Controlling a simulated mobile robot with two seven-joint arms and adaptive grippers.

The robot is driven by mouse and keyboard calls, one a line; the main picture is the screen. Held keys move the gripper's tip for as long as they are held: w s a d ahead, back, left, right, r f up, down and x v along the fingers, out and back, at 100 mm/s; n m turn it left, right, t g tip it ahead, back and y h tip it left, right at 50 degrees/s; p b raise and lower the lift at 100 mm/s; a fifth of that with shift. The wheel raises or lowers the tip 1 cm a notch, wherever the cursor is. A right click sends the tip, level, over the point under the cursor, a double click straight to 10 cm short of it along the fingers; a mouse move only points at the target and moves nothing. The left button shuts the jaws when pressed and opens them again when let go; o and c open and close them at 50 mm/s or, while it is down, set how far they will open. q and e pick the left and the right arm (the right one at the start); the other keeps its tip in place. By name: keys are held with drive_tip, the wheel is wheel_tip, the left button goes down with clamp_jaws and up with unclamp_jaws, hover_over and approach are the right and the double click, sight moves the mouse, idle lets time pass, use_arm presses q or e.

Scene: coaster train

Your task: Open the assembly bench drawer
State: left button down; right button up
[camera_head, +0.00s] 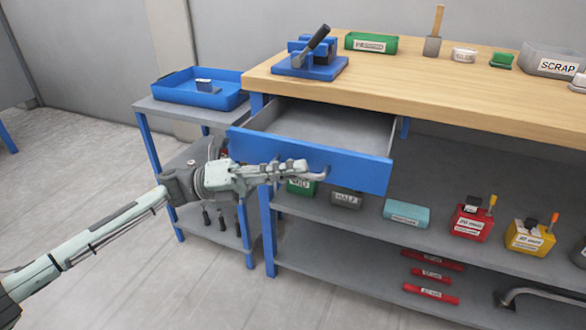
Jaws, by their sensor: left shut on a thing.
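The assembly bench (430,95) has a wooden top and blue legs. Its drawer (360,170) has a blue front and a grey inside, and it stands pulled out from under the bench's left end. The drawer looks empty where its inside shows. My left gripper (312,170) is at the drawer front and shut on the drawer handle (325,172), which the fingers partly hide. My right gripper is not in view.
A side table at left bears a blue tray (180,88). A blue fixture (310,66) and a green bin (371,43) stand on the bench top. The lower shelves hold several containers and red bars (431,293). The floor (130,240) at left is clear.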

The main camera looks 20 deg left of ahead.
use_arm(q)
drive_tip(key=c, duration=1.9)
unclamp_jaws()
drive_tip(key=shift+a, duration=0.1)
drive_tip(key=v, duration=1.2)
